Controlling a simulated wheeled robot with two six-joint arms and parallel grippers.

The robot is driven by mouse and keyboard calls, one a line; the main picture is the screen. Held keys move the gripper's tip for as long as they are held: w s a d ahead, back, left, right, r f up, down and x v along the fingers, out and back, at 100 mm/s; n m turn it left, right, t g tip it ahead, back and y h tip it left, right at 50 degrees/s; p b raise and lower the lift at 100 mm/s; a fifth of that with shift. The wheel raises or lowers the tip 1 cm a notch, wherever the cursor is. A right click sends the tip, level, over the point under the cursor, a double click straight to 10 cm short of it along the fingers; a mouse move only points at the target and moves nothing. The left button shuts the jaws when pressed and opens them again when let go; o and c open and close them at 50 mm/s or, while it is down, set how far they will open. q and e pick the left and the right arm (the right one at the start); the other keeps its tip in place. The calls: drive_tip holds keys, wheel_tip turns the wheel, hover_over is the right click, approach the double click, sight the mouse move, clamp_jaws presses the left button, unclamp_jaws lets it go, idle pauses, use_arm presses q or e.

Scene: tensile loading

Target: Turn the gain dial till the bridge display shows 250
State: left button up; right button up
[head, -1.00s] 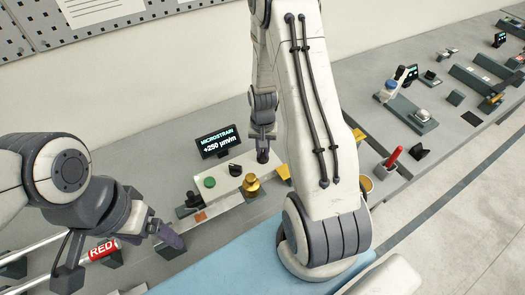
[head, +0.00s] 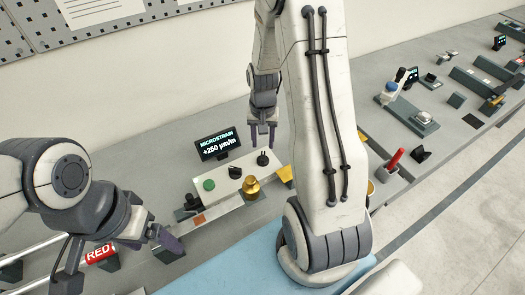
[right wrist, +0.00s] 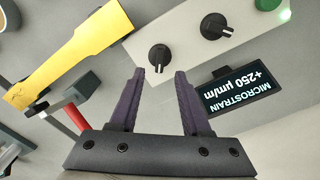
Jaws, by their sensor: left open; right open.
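The bridge display (head: 217,143) is lit and reads MICROSTRAIN +250 µm/m; it also shows, upside down, in the right wrist view (right wrist: 255,88). On the pale panel beside it are two black dials, one in the middle (head: 235,172) and one on the right (head: 262,159). I cannot read which is the gain dial. My right gripper (head: 262,144) is open, empty and just above the right dial. In the right wrist view this dial (right wrist: 160,57) lies beyond the fingertips (right wrist: 160,70), clear of them. My left gripper (head: 125,262) is open near the rods at lower left.
A green button (head: 209,184) and a brass weight (head: 252,187) are close to the dials. A red-labelled rod (head: 100,253) lies near my left gripper. A red handle (head: 395,158) stands at the right. My right arm covers part of the bench.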

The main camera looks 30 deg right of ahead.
sight(263, 155)
use_arm(q)
drive_tip(key=shift+f, duration=0.3)
use_arm(e)
drive_tip(key=shift+r, duration=2.15)
